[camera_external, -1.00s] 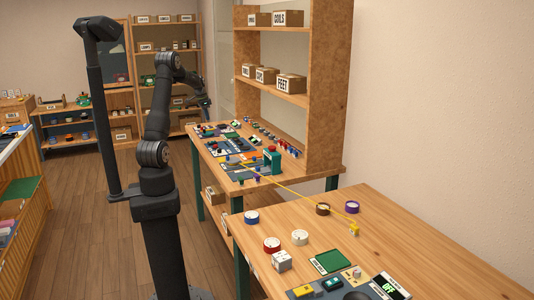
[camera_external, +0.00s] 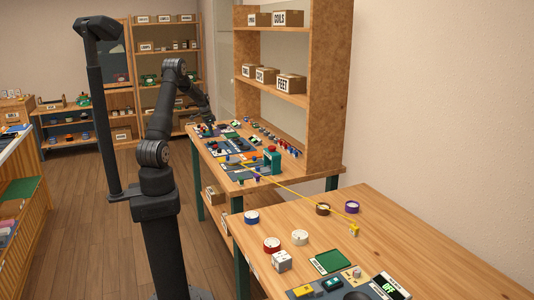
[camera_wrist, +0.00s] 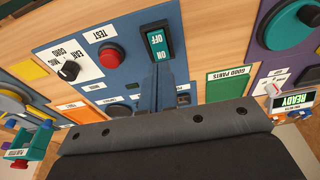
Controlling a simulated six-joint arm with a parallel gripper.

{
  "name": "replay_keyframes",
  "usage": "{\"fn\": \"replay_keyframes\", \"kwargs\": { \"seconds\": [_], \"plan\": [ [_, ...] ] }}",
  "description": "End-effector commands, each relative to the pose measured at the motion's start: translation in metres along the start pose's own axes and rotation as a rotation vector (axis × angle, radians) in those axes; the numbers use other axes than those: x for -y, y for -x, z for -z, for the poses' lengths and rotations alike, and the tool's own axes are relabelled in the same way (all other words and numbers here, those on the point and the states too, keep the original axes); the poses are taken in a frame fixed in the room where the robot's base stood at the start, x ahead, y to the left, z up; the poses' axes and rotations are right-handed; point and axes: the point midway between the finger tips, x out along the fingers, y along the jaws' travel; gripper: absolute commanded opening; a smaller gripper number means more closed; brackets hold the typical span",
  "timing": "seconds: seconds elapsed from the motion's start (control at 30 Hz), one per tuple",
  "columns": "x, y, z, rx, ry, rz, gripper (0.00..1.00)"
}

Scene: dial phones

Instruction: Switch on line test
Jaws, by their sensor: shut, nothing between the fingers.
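A dark green rocker switch (camera_wrist: 157,40) marked OFF and ON sits on a blue panel (camera_wrist: 128,30) in the wrist view. Its lettering appears upside down, with ON at the end nearer my gripper. I cannot tell which side is pressed. My gripper (camera_wrist: 165,80) is shut and empty. Its fingertips are at or just beside the ON end; whether they touch is unclear. In the external view my gripper (camera_external: 211,122) is low over the far workbench, and the switch is too small to make out there.
A red button (camera_wrist: 112,56) near a TEST label and a black knob (camera_wrist: 68,71) lie left of the switch. A GOOD PARTS tray (camera_wrist: 230,84) and a READY display (camera_wrist: 292,102) lie right. A shelf unit (camera_external: 325,90) rises behind the workbench.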

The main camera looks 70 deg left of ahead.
Motion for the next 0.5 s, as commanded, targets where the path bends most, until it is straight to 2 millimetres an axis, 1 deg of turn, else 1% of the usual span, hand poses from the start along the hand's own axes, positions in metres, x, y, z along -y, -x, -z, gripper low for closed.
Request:
{"fn": "replay_keyframes", "kwargs": {
  "seconds": [0.03, 0.1, 0.2, 0.33, 0.5],
  "plan": [
    [0.000, -0.009, 0.000, 0.001, 0.000, -0.001, 0.00],
    [-0.001, -0.019, 0.000, 0.001, 0.000, -0.001, 0.00],
    [0.000, -0.027, 0.000, 0.000, 0.000, 0.001, 0.00],
    [0.000, -0.033, 0.000, 0.000, 0.000, 0.002, 0.00],
    [0.000, -0.034, 0.000, 0.000, 0.000, 0.002, 0.00]
  ]
}}
